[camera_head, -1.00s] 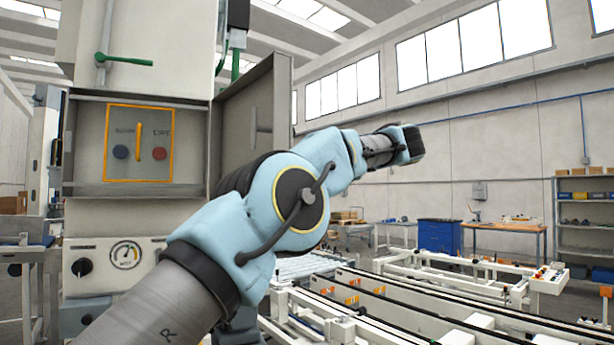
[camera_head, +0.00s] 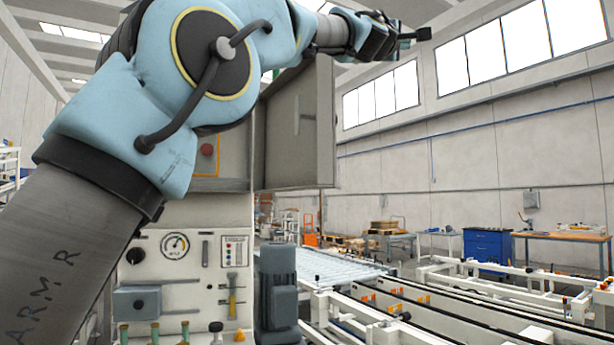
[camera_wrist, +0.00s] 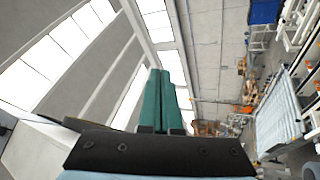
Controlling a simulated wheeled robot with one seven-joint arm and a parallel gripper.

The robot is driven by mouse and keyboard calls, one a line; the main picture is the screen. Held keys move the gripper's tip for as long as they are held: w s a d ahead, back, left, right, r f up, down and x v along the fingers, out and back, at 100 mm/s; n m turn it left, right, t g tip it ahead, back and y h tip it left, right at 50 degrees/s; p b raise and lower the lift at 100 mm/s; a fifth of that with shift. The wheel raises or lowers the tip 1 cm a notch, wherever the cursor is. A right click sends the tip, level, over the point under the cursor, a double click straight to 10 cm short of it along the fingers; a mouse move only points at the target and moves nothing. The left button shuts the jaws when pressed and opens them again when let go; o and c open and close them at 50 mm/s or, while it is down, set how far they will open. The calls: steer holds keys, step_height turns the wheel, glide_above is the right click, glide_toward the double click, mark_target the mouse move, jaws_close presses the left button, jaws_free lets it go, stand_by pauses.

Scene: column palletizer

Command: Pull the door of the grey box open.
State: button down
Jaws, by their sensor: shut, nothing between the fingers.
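The grey box (camera_head: 222,184) stands left of centre in the head view, mostly hidden behind my arm. A red button shows inside it. Its grey door (camera_head: 292,135) stands swung out at the box's right side, with its inner face showing; my arm covers its top left part. My gripper is at the far end of the arm, near the top of the head view, up and to the right of the door and apart from it. In the wrist view the two green fingers of my gripper (camera_wrist: 167,74) are together and empty. The box and door are not clearly identifiable there.
Below the box is a pale control panel (camera_head: 184,270) with a gauge and knobs. A grey motor (camera_head: 278,290) stands beside it. A roller conveyor (camera_head: 335,274) and white rails run to the right. A blue cabinet (camera_head: 487,247) and workbench are farther back.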

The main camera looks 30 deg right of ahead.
mark_target(335, 97)
steer(key=w+a+f+m+g+y+b, duration=0.1)
steer(key=a+f+y, duration=0.5)
steer(key=a, duration=0.4)
steer(key=w+a+f+g+y+b, duration=0.15)
steer(key=a+f+y, duration=0.25)
steer(key=a+f, duration=0.6)
steer(key=w+a+f+m+y+b, duration=0.15)
steer(key=a+f+y, duration=0.4)
steer(key=a, duration=0.55)
steer(key=w+d+f+p, duration=0.1)
steer(key=w+d+f, duration=0.2)
steer(key=d+f, duration=0.5)
steer(key=shift+d, duration=0.25)
steer(key=shift+w+f+n, duration=0.1)
steer(key=shift+n, duration=0.15)
steer(key=d+n+p, duration=0.1)
steer(key=d+p, duration=0.6)
steer(key=d, duration=0.4)
steer(key=shift+w+d, duration=0.2)
steer(key=shift+d, duration=0.1)
